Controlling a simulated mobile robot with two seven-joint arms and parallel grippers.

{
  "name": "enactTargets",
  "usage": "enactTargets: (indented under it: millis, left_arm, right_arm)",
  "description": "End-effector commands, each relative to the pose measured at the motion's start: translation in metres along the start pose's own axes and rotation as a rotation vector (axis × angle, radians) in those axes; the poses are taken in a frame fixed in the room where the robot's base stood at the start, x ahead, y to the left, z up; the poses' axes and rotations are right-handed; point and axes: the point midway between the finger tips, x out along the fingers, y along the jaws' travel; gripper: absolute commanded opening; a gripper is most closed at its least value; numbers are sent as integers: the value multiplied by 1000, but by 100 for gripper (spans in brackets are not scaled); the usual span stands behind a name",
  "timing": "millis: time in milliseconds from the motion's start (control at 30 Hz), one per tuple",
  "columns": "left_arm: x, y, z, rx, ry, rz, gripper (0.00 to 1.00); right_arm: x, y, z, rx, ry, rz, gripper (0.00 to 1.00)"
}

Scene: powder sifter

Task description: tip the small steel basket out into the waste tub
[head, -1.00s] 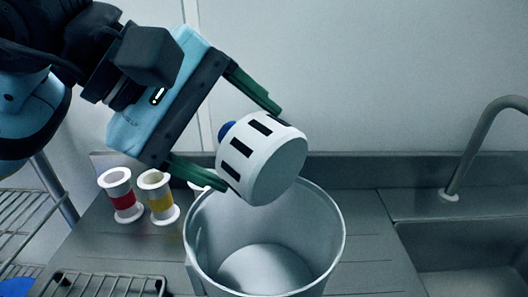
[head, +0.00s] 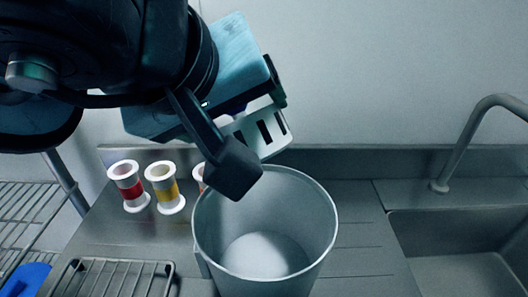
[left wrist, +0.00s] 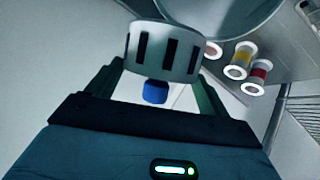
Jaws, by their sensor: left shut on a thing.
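The small basket (head: 262,132) is a pale cylinder with dark slots. My left gripper (left wrist: 162,70) is shut on it, with a green finger on either side. In the head view my wrist hides much of the basket, which is tilted above the back rim of the tub. A blue knob (left wrist: 155,92) shows on its gripper side in the left wrist view. The waste tub (head: 203,235) is a grey open bucket on the counter, also at the top of the left wrist view (left wrist: 225,14). Its floor looks pale; I cannot tell whether powder lies there. My right gripper is out of view.
A red-banded spool (head: 129,187) and a yellow-banded spool (head: 165,188) stand left of the tub, with another partly hidden beside it. A wire rack (head: 110,278) lies front left. A sink (head: 460,255) with a tap (head: 465,140) is on the right. A wall stands behind.

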Motion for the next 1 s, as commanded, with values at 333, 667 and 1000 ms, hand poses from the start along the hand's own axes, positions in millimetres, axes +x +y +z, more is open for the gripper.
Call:
enactTargets:
  millis: [333,667,1000]
  left_arm:
    - [-4,3,-4,117,124,-49,48]
    - [-16,10,-13,382,405,-156,48]
    - [-18,11,-16,421,448,-173,48]
  right_arm:
    - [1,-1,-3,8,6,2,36]
    - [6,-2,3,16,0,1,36]
    - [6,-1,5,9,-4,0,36]
